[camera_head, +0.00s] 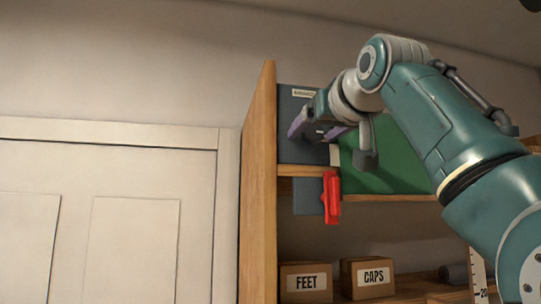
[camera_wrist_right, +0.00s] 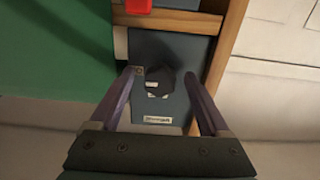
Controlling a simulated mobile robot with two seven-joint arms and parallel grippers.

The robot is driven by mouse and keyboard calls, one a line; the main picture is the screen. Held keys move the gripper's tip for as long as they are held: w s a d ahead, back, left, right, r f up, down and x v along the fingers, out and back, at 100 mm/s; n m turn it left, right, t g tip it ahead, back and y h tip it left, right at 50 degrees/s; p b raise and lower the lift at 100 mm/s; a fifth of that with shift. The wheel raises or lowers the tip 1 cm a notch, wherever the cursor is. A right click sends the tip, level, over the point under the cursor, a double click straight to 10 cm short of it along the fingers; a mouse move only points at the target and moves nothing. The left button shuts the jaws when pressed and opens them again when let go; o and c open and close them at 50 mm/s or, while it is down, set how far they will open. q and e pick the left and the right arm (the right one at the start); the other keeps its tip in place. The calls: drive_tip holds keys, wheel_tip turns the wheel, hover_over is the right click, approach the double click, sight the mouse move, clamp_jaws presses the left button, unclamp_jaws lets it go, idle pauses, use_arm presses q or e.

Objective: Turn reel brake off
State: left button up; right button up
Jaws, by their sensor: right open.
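A blue-grey panel (camera_head: 299,153) with a small label is mounted in the upper left of the wooden shelf unit; the label is too small to read. In the right wrist view the panel (camera_wrist_right: 190,50) carries a dark round knob (camera_wrist_right: 160,82) with pale marks beside it. I cannot read the knob's setting. My right gripper (camera_head: 316,130) is in front of the panel and hides the knob in the head view. In the wrist view its purple fingers (camera_wrist_right: 160,76) are open, one on each side of the knob; contact cannot be told. My left gripper is out of view.
A red handle (camera_head: 332,198) hangs on a small plate below the panel. A green board (camera_head: 385,165) adjoins the panel on the right. Boxes marked FEET (camera_head: 306,282) and CAPS (camera_head: 367,278) stand on the lower shelf. A wooden upright (camera_head: 258,180) edges the panel's left side.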

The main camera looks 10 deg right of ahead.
drive_tip(key=shift+s, duration=0.15)
drive_tip(key=shift+c, duration=1.4)
clamp_jaws()
